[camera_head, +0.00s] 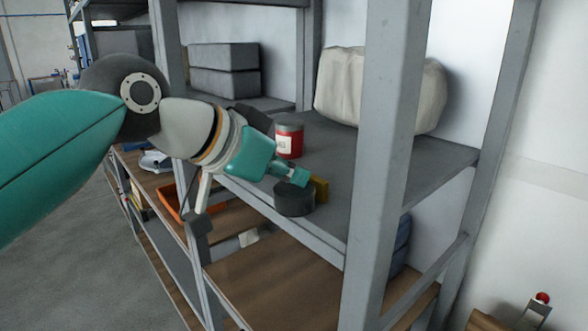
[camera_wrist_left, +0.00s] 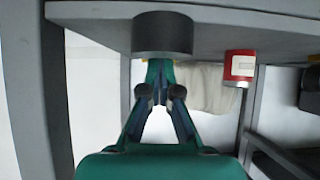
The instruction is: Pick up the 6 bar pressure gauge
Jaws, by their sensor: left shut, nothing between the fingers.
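My left gripper (camera_head: 299,177) reaches in from the left over the edge of the grey shelf. Its fingers are shut and nothing shows between them. A dark grey round, short cylinder (camera_head: 294,200) stands on the shelf just below and in front of the fingertips. The cylinder also shows in the left wrist view (camera_wrist_left: 162,33), where the picture is upside down and the closed fingertips (camera_wrist_left: 160,75) are beside its top. I cannot read any dial or marking, so I cannot tell whether this is the 6 bar pressure gauge. My right gripper is not in view.
A yellow block (camera_head: 319,188) sits right behind the fingertips. A red tin (camera_head: 289,140) stands farther back on the shelf, and a pale sack (camera_head: 338,88) behind it. A grey upright post (camera_head: 382,170) stands to the right. An orange tray (camera_head: 170,203) lies on the lower wooden shelf.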

